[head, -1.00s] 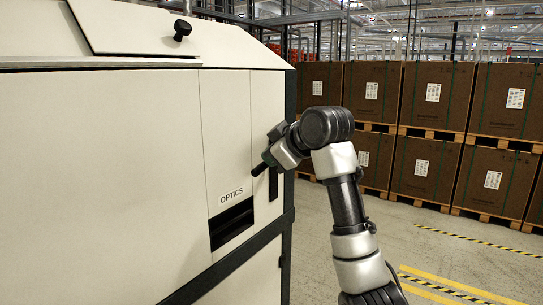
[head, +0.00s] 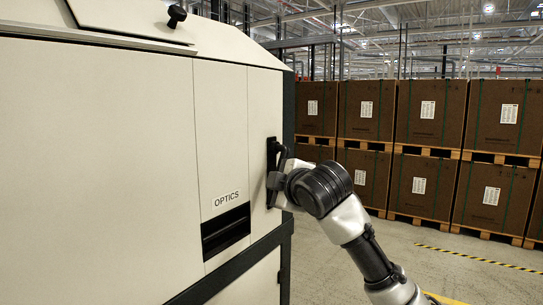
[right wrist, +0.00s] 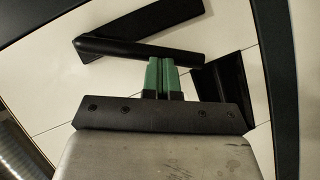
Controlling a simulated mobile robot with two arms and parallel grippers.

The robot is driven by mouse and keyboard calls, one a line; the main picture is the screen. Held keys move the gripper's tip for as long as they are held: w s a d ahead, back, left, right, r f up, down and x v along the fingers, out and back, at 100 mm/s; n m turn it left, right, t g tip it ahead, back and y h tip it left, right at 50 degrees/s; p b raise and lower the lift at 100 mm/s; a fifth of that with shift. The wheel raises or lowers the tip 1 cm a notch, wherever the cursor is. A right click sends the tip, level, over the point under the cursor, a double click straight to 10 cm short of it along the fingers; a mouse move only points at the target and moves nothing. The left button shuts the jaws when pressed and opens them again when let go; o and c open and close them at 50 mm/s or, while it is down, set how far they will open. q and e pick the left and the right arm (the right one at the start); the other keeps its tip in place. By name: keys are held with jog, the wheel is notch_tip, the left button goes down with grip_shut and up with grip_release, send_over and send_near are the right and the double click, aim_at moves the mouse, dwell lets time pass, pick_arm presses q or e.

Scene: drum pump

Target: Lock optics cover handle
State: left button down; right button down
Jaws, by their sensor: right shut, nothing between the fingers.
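The optics cover handle (head: 271,158) is a black lever on a black mount, on the pale cabinet front right of the OPTICS label. In the right wrist view, its lever (right wrist: 135,49) makes a small angle with its mount plate (right wrist: 150,19). My right gripper (right wrist: 161,62) has green fingers, shut together with nothing between them. The fingertips are right at the lever's edge; I cannot tell whether they touch it. In the head view my right gripper (head: 277,182) is at the handle, its fingertips mostly hidden. My left gripper is not in view.
The OPTICS panel (head: 222,130) has a dark slot (head: 226,232) below its label. A black knob (head: 177,16) sits on the cabinet's sloped top. Stacked brown boxes (head: 430,110) on pallets stand behind at right. The floor between is clear.

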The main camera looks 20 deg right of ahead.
jog(key=shift+w+d+f+n+t+h+b, duration=0.1)
jog(key=shift+w+d+f+n+t+b, duration=0.25)
jog(key=shift+d+n+t, duration=0.3)
jog(key=shift+w+d+f+n+t+h+b, duration=0.1)
jog(key=shift+w+d+f+n+t, duration=0.35)
jog(key=shift+n, duration=0.35)
jog(key=shift+w+d+f+n+t+h+b, duration=0.1)
jog(key=shift+w+d+f+n+t+b, duration=0.15)
jog(key=shift+w+d+f+n+t, duration=0.4)
jog(key=shift+s+a+r, duration=0.1)
jog(key=shift+s+r, duration=0.1)
